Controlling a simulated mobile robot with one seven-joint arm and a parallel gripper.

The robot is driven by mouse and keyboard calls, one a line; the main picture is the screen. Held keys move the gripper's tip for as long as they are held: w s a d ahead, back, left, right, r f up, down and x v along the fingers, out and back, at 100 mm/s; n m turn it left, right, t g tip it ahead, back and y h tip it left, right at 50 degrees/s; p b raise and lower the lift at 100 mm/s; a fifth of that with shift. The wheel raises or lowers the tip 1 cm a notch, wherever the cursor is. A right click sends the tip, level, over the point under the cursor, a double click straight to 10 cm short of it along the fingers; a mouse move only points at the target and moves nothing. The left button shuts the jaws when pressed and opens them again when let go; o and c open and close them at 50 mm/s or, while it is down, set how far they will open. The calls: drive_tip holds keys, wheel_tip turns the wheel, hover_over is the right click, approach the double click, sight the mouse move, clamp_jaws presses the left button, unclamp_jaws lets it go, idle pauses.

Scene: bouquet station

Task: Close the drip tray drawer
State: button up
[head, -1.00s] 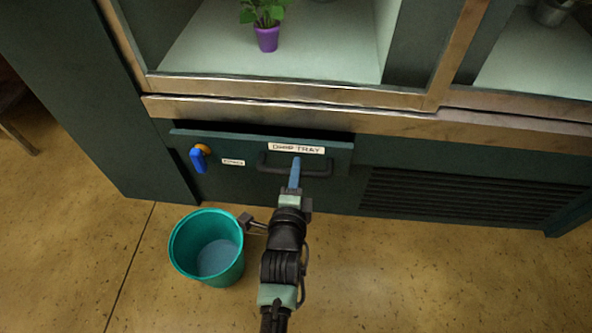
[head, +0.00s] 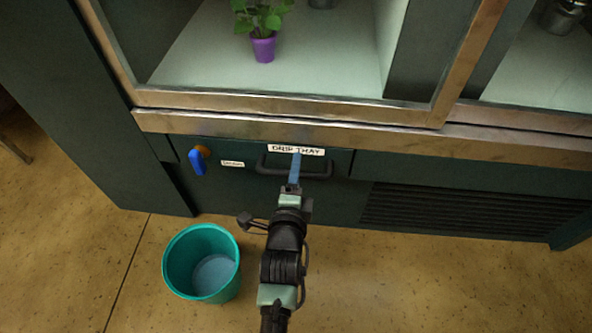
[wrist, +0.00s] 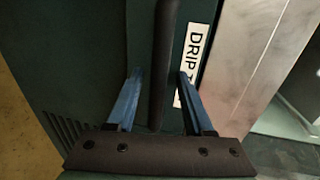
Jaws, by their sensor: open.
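The drip tray drawer (head: 225,178) is a dark green front low in the cabinet, with a white label reading DRIP TRAY and a black bar handle (head: 272,171). Its front now looks about level with the cabinet face, with no visible gap above it. My gripper (head: 295,165) is at the handle. In the wrist view its two blue fingers (wrist: 158,95) are open, one on each side of the handle bar (wrist: 160,60). I cannot tell whether the fingertips touch the drawer front. The label also shows in the wrist view (wrist: 190,60).
A blue valve lever (head: 197,163) sits on the drawer's left. A teal bucket (head: 202,265) stands on the floor left of my arm. A metal ledge (head: 330,135) runs above the drawer, with a plant in a purple pot (head: 263,47) behind it. A vent (head: 460,210) is at right.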

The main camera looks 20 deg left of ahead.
drive_tip(key=shift+s+d+r+p, duration=0.1)
drive_tip(key=shift+s+r+p, duration=0.05)
drive_tip(key=shift+s+p, duration=0.3)
drive_tip(key=p+v, duration=0.6)
drive_tip(key=v, duration=0.6)
drive_tip(key=shift+d, duration=0.1)
